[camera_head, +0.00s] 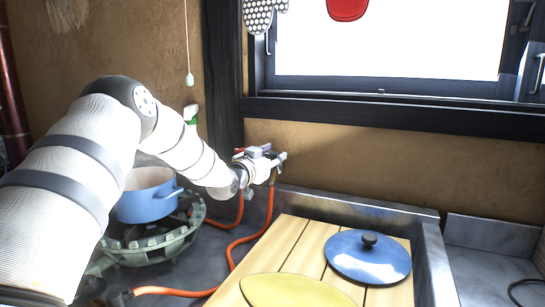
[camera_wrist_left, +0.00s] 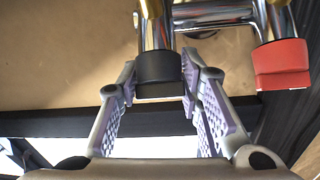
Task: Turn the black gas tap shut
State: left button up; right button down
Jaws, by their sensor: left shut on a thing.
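The black cap sits at the end of a chrome stem. A second tap with a red cap (camera_wrist_left: 282,64) is to the right on the same chrome pipework, apart from the fingers. In the head view the gripper hides most of the taps. My right gripper is not in view.
Orange hoses (camera_head: 238,246) run down from the taps onto the counter. A blue pot (camera_head: 146,203) stands on a gas burner (camera_head: 150,247) beneath my left arm. A slatted wooden board (camera_head: 290,243) holds a blue lid (camera_head: 350,264) and a yellow-green item (camera_head: 295,291).

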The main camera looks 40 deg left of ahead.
pick_arm(q)
jog(key=shift+r+m+h, duration=0.2)
jog(key=shift+m+h, duration=0.1)
jog(key=shift+f+m+h, duration=0.25)
jog(key=shift+m+h, duration=0.05)
jog(key=o, duration=1.1)
jog(key=shift+c, duration=0.2)
jog(key=s+d, duration=0.2)
jog(key=s, duration=0.9)
jog(key=shift+s+d, duration=0.15)
jog(key=shift+s, duration=0.25)
